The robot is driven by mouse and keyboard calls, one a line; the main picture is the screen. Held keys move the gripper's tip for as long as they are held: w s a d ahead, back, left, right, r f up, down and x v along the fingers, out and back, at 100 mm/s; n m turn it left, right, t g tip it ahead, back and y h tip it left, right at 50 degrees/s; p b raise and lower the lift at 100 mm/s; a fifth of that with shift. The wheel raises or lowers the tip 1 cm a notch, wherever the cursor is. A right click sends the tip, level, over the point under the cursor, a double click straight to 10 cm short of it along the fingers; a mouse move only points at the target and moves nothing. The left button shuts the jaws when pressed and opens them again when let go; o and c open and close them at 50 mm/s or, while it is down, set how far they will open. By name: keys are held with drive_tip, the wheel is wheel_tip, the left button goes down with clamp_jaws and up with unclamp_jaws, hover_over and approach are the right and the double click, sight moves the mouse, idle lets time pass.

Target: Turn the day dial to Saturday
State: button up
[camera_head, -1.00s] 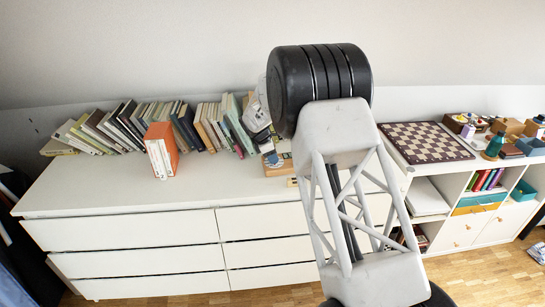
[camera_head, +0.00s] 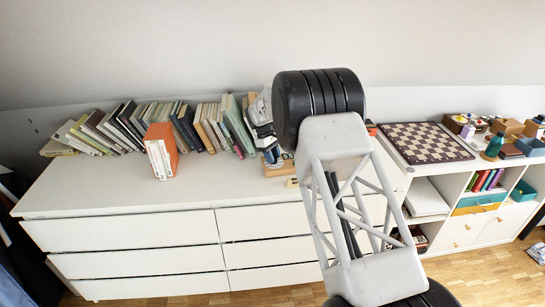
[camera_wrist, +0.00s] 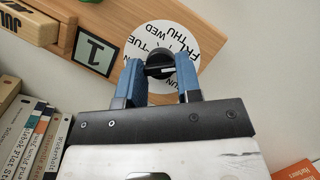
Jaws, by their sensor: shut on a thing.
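The day dial (camera_wrist: 190,43) is a white disc with black day names on a wooden calendar (camera_wrist: 220,12) in the wrist view. The dial cannot be read there.
A dark tile with a "1" (camera_wrist: 94,49) sits beside the dial. A row of leaning books (camera_head: 150,125) stands left of the calendar, and orange books (camera_head: 161,150) stand in front of them. A chessboard (camera_head: 426,142) lies to the right. The dresser's front left top (camera_head: 90,190) is clear.

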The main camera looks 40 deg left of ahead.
drive_tip(key=m+g, duration=0.1)
drive_tip(key=m, duration=0.2)
drive_tip(key=m+g, duration=0.1)
drive_tip(key=m, duration=0.1)
drive_tip(key=shift+w+m+y, duration=0.15)
drive_tip(key=shift+m+y, duration=0.25)
drive_tip(key=o, duration=0.9)
drive_tip(key=shift+o, duration=0.2)
drive_tip(key=shift+r, duration=0.1)
drive_tip(key=v, duration=0.7)
drive_tip(key=shift+w+r, duration=0.15)
drive_tip(key=shift+r, duration=0.1)
